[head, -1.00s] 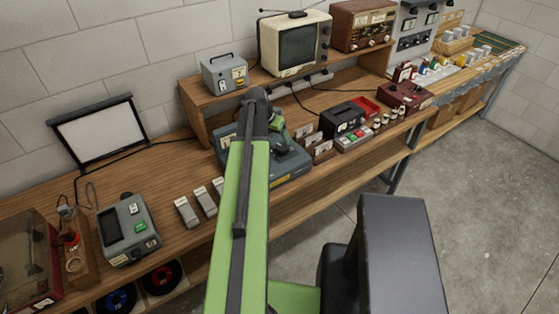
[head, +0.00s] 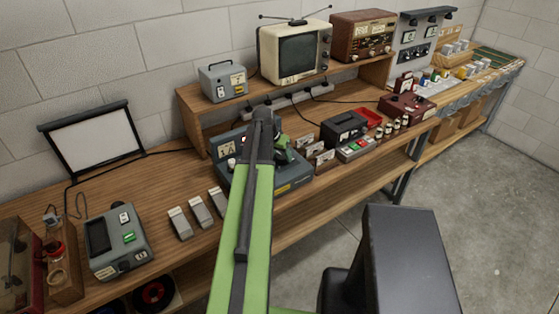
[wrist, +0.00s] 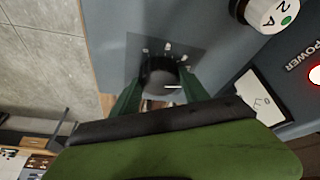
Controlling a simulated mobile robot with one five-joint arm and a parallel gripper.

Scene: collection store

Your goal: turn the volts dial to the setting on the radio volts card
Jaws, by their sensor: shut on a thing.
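In the wrist view, a round black dial (wrist: 158,72) with a white pointer line sits on a blue-grey panel (wrist: 112,25). The pointer line points toward picture right. Small pale marks ring the dial's far side, too small to read. My gripper (wrist: 160,86) has its green fingers closed on the dial's two sides. In the head view my gripper (head: 284,152) is over the blue-grey tester (head: 290,185) on the bench, and my arm hides part of it. Small cards in wooden holders (head: 318,154) stand right of the tester; their writing is unreadable, so I cannot tell which is the radio volts card.
A white knob (wrist: 268,12) and a red power light (wrist: 315,75) are near the dial. A television (head: 293,52) and a wooden radio (head: 361,35) stand on the shelf behind. A black box (head: 343,128) is to the right. Bare bench (head: 165,175) lies left.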

